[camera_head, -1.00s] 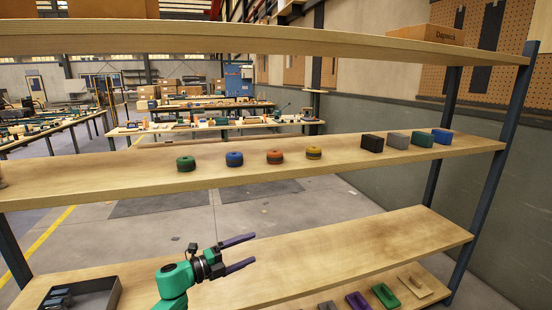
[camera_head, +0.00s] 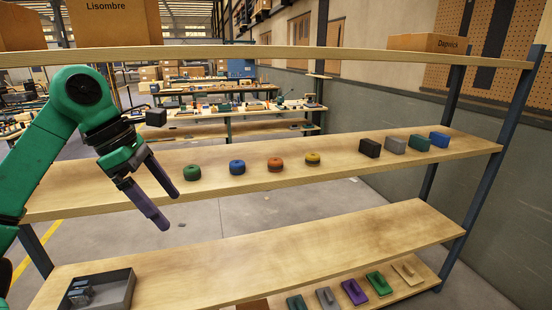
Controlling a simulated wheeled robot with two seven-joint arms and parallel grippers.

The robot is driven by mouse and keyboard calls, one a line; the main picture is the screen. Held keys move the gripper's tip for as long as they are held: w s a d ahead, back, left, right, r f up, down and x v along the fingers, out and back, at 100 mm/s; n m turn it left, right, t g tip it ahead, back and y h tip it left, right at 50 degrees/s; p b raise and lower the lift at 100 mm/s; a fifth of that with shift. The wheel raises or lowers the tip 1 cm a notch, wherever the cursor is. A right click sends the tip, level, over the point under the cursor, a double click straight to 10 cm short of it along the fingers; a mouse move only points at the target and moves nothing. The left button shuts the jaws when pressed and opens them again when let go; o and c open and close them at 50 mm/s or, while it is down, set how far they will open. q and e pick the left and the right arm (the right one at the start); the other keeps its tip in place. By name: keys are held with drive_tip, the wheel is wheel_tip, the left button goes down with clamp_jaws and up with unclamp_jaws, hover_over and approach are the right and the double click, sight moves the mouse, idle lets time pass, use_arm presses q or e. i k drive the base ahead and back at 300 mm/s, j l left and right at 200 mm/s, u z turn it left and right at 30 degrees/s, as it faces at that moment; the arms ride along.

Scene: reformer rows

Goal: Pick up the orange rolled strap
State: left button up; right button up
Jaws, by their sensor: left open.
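The orange rolled strap (camera_head: 275,164) sits on the middle shelf (camera_head: 335,162), between a blue rolled strap (camera_head: 237,167) and a yellow one (camera_head: 313,158). A green rolled strap (camera_head: 191,172) is at the left of this row. My left gripper (camera_head: 167,208) has two purple fingers spread apart with nothing between them. It is in front of the shelf, left of the green strap, tilted down to the right and well apart from the orange strap. My right gripper is not in view.
Several blocks stand at the right of the middle shelf, a black one (camera_head: 370,147) nearest the straps. The top shelf board (camera_head: 300,55) runs above the row. A grey tray (camera_head: 122,289) is on the lower shelf, otherwise bare. Several handled pieces lie lower down.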

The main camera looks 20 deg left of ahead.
sight(275, 164)
drive_tip(key=i, duration=1.4)
